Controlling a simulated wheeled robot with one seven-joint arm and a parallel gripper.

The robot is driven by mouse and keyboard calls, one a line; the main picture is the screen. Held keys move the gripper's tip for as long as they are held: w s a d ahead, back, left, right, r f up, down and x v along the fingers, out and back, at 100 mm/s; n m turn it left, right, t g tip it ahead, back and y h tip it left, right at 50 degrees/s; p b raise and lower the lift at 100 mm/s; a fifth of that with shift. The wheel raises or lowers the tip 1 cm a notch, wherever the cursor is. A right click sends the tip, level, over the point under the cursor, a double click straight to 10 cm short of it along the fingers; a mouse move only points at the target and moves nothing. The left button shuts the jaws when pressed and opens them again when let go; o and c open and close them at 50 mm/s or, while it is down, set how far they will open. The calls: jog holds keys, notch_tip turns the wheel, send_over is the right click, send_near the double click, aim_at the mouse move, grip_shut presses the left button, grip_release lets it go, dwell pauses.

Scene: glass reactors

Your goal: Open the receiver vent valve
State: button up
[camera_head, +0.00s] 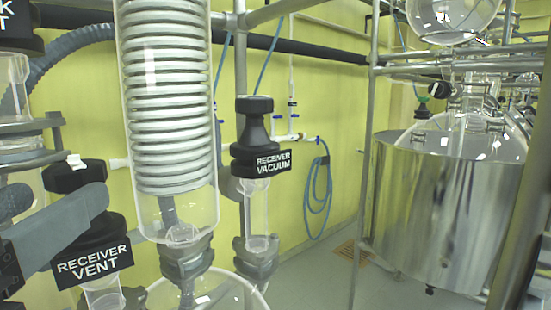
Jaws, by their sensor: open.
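The receiver vent valve (100,235) is at the lower left. It has a black body with a "RECEIVER VENT" label (93,262) on its front, and a black knob (72,176) above, over a clear glass neck. My gripper (88,194) reaches in from the left edge and is open. A grey finger passes in front of the valve between the knob and the label, hiding the part behind it. The other finger is not clearly seen. I cannot tell whether the finger touches the valve.
A glass condenser with a metal coil (168,100) stands just right of the vent valve. Beyond it is the receiver vacuum valve (258,150). Metal frame poles (362,150) and a steel vessel (440,205) are at the right. A blue hose (318,195) hangs on the yellow wall.

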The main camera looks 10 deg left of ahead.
aim_at(80, 186)
jog(key=shift+p+x, duration=0.7)
jog(key=shift+x, duration=1.65)
jog(key=c, duration=1.1)
jog(key=shift+n+y, duration=0.4)
jog(key=shift+y, duration=0.2)
jog(key=n+g+y, duration=0.1)
jog(key=n+y, duration=0.1)
jog(key=y, duration=0.1)
jog(key=n+g+y, duration=0.2)
jog(key=shift+w+d+y, duration=0.15)
jog(key=shift+d+y, duration=0.05)
jog(key=shift+y, duration=0.2)
jog(key=n+g+y, duration=0.4)
jog(key=shift+f+g, duration=0.1)
jog(key=shift+g, duration=0.3)
jog(key=shift+a+n+g+y, duration=0.1)
jog(key=shift+n+g+y, duration=0.7)
jog(key=shift+n+g, duration=0.5)
